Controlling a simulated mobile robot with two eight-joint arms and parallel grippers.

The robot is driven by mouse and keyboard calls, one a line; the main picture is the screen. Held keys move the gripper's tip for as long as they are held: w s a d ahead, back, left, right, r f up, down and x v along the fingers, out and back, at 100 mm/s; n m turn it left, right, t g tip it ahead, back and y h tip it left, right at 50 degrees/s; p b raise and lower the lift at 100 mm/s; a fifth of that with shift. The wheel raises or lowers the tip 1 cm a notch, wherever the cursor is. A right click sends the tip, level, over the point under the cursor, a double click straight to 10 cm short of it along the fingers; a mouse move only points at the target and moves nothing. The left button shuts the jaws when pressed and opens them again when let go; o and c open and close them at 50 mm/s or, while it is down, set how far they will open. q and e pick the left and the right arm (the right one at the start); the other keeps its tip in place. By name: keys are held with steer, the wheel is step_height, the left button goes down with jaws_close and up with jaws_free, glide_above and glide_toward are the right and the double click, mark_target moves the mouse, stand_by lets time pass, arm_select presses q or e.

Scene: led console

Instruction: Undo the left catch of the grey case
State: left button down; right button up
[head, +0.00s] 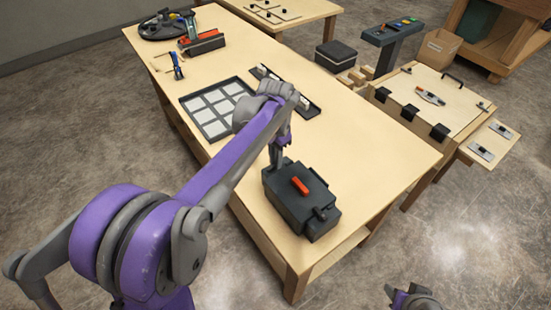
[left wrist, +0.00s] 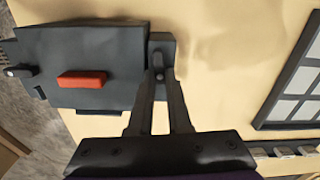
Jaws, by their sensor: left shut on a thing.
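The grey case (head: 288,203) sits closed on the near end of the wooden table, with a red-orange handle (head: 300,185) on its lid. In the left wrist view the case (left wrist: 110,50) fills the upper left, its red handle (left wrist: 82,79) facing me. My left gripper (head: 276,160) reaches down at the case's far-left end. In the left wrist view its fingertips (left wrist: 159,78) are shut on the left catch (left wrist: 160,50). The other catch (left wrist: 18,71) shows at the opposite end. My right gripper (head: 412,298) is partly in view at the bottom edge, apart from the table.
A dark tray with pale square panels (head: 240,119) lies left of the case, beside a narrow dark strip (head: 313,110). Tools (head: 178,66) lie farther back. A wooden panel with black hinges (head: 425,95) stands to the right. The tabletop right of the case is clear.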

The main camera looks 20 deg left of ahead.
arm_select(q)
steer(key=shift+m, duration=0.6)
steer(key=c, duration=1.1)
jaws_free()
steer(key=shift+c, duration=0.2)
steer(key=shift+r, duration=0.1)
step_height(320, 180, up, 11)
steer(key=shift+p, duration=0.3)
